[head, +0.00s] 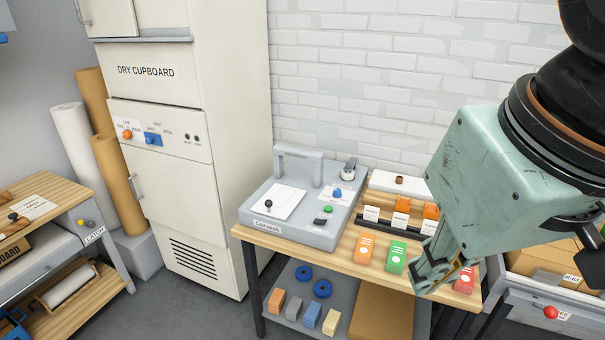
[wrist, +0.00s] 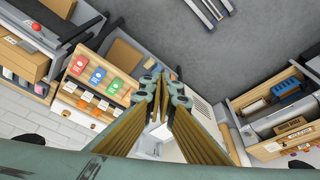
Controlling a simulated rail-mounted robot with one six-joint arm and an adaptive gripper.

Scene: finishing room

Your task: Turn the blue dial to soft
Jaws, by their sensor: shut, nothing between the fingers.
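Two blue dials show in the head view. One blue dial (head: 337,193) sits on a white label plate on the grey Corvask machine (head: 283,222), on the wooden table. Another blue dial (head: 153,139) is on the dry cupboard's panel, right of an orange dial (head: 127,134). The lettering around both is too small to read surely, so I cannot tell where either points. My gripper (head: 440,283) is shut and empty at the right, over the table's right part, apart from both dials. It also shows in the wrist view (wrist: 160,82).
A green button (head: 328,209) and a black-knobbed lever (head: 266,216) are on the machine. Coloured boxes (head: 396,257) stand at the table's front, left of my gripper. The dry cupboard (head: 184,75) stands left. A drawer unit (head: 570,312) is at right.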

